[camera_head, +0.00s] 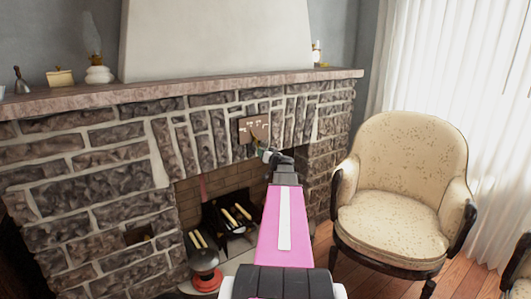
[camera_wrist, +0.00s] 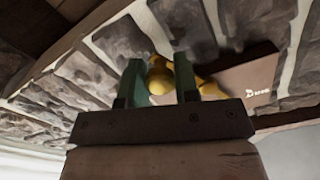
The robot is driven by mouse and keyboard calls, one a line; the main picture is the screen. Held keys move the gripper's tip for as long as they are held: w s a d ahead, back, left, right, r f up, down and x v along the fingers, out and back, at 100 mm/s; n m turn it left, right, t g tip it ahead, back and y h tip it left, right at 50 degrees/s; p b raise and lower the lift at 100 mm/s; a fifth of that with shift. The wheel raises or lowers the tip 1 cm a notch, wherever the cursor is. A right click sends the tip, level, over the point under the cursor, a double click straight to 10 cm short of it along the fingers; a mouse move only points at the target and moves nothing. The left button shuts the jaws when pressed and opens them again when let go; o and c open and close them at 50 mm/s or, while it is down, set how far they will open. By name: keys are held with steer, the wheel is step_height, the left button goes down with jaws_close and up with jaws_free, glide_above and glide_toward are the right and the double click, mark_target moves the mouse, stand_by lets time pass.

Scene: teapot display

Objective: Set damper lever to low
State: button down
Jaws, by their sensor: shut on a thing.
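A small brown damper plate (camera_head: 254,129) with pale lettering is on the stone fireplace front, above the firebox opening. It also shows in the wrist view (camera_wrist: 240,84), where only part of the lettering is visible. The brass damper lever (camera_wrist: 159,80) has rounded yellow knobs and stands out beside the plate. My gripper (camera_head: 263,154) is at the lower edge of the plate in the head view. In the wrist view its two green fingers (camera_wrist: 157,68) are around the lever's knob, shut on it. The gripper hides much of the lever in the head view; I cannot read its setting.
The stone mantel (camera_head: 180,95) juts out above, carrying an oil lamp (camera_head: 99,72), a small box and a bell. Logs lie in the firebox (camera_head: 232,215) below. A cream armchair (camera_head: 400,175) stands close on the right. A red and dark round object (camera_head: 205,277) is on the hearth.

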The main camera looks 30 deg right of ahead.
steer(key=shift+s+a+f+m, duration=0.1)
steer(key=shift+a+f+m, duration=0.15)
steer(key=shift+a+m, duration=0.55)
steer(key=shift+d+m, duration=0.15)
steer(key=shift+m, duration=0.15)
steer(key=c, duration=0.8)
jaws_free()
steer(key=shift+c, duration=0.2)
steer(key=s, duration=1)
steer(key=shift+s+d, duration=0.4)
steer(key=shift+d, duration=0.05)
steer(key=shift+a, duration=0.1)
